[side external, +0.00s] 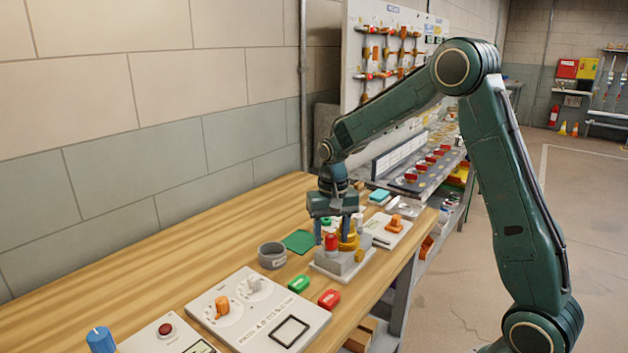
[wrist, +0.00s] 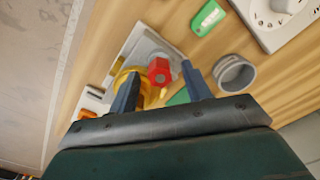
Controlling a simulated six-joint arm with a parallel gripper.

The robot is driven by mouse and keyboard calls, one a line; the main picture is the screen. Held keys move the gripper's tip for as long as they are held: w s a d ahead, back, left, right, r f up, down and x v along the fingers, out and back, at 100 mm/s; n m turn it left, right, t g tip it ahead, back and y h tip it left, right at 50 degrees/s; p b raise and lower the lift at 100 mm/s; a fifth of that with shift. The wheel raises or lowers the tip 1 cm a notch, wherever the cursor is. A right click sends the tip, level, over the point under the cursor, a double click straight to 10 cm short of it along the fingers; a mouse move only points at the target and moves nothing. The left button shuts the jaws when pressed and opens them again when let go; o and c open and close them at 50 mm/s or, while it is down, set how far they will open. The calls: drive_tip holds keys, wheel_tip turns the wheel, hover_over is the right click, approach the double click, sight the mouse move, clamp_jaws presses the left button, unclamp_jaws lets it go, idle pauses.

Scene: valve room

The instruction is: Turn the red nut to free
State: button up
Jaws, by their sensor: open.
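The red nut (side external: 331,241) stands on a grey block with a light base plate (side external: 344,266) on the wooden bench. It shows as a red hexagonal piece in the wrist view (wrist: 160,70). A yellow fitting (side external: 349,240) sits beside it on the same block and also shows in the wrist view (wrist: 121,76). My gripper (side external: 333,232) points down over the block, with its fingers apart. In the wrist view, the fingers (wrist: 161,84) appear on either side of the red nut. I cannot tell whether they touch it. The nut's lower part is partly hidden.
A grey ring (side external: 272,256), a green piece (side external: 299,284) and a red piece (side external: 329,299) lie near the block. A panel with dials (side external: 255,318) is in front. A green mat (side external: 299,241) lies behind.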

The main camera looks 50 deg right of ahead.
sight(332, 236)
drive_tip(key=m, duration=0.4)
drive_tip(key=shift+m, duration=0.4)
wheel_tip(332, 236, up, 14)
drive_tip(key=f, duration=0.1)
drive_tip(key=s+a+r+n+t, duration=0.1)
drive_tip(key=s+a+r+n, duration=0.25)
drive_tip(key=s, duration=0.25)
drive_tip(key=s+a+r+n+t, duration=0.2)
drive_tip(key=s+a+n, duration=0.15)
drive_tip(key=s, duration=0.25)
drive_tip(key=s+a+f+n+t, duration=0.1)
drive_tip(key=s+a+n, duration=0.1)
drive_tip(key=s, duration=0.4)
drive_tip(key=s+a+f+n+t, duration=0.1)
drive_tip(key=s+f+n, duration=0.1)
drive_tip(key=s, duration=0.4)
drive_tip(key=shift+a+f+n+t, duration=0.3)
drive_tip(key=shift+a+n, duration=0.1)
drive_tip(key=shift+n, duration=0.3)
drive_tip(key=shift+s, duration=0.15)
idle(0.3)
